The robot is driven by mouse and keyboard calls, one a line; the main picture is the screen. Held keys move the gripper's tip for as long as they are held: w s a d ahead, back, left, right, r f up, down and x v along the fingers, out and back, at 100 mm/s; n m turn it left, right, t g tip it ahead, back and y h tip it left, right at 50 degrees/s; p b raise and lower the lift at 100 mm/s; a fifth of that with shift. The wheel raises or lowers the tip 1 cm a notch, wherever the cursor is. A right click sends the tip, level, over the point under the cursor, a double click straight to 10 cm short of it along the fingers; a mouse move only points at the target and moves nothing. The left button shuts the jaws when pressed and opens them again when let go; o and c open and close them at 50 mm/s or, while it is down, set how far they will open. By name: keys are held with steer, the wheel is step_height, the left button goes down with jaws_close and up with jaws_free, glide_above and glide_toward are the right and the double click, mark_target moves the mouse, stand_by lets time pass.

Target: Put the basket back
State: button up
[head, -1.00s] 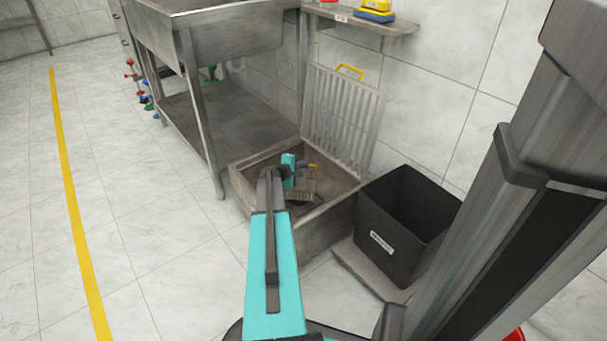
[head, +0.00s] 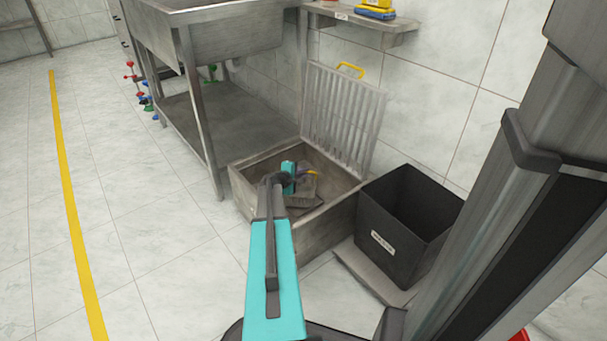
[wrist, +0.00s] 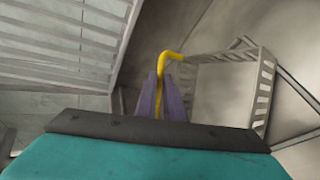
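The basket is a grey slotted metal box (head: 302,188) with a yellow handle (head: 313,172). It is in the mouth of the open floor pit (head: 329,221), below a raised slatted grate (head: 343,118). In the wrist view the purple fingers of my gripper (wrist: 166,102) are close together with the yellow handle (wrist: 171,57) between them. The slotted basket wall (wrist: 264,92) shows to the right of the handle. The basket looks tilted. In the head view my arm hides part of the basket, so I cannot tell whether it touches the pit floor.
A black bin (head: 397,240) stands on a low plate just right of the pit. A steel sink table (head: 203,112) is behind left, and a wall shelf (head: 362,22) is above. The grate stands upright at the pit's back edge. Open tiled floor lies to the left.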

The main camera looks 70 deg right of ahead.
steer(key=o, duration=0.4)
steer(key=shift+r, duration=0.2)
steer(key=p+v, duration=0.4)
steer(key=v, duration=0.8)
steer(key=shift+r, duration=0.2)
steer(key=shift+w, duration=0.15)
stand_by(0.5)
